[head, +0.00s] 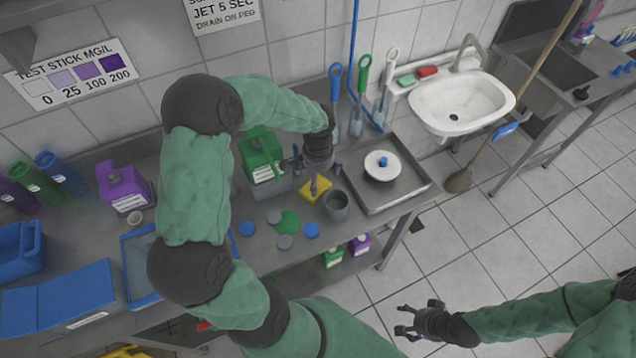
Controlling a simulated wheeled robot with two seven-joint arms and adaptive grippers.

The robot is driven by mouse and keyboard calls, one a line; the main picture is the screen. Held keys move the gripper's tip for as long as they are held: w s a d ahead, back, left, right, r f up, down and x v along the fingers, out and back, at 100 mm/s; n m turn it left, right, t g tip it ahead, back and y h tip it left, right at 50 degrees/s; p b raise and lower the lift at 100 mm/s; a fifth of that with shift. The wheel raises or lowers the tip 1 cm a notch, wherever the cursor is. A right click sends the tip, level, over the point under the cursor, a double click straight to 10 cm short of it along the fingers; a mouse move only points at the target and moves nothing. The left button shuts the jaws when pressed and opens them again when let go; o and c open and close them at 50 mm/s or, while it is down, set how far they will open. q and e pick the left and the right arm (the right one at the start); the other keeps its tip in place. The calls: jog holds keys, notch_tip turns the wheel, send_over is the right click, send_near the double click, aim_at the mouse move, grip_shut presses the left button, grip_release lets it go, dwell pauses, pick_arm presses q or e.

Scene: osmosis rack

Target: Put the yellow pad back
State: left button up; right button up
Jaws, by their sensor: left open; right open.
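The yellow pad (318,191) lies on the steel bench, between a grey holder and a dark grey cup. My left gripper (315,176) is open, pointing down just above and behind the pad. One finger overlaps the pad in the picture; I cannot tell whether it touches. My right gripper (405,322) is open and empty, out over the tiled floor, far from the pad.
A green jug (262,154) stands by the grey holder (270,187). Several coloured discs (287,221) lie in front.

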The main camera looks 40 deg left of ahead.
aim_at(318, 189)
pick_arm(q)
jog(key=shift+r+p, duration=0.3)
jog(key=shift+r, duration=2.35)
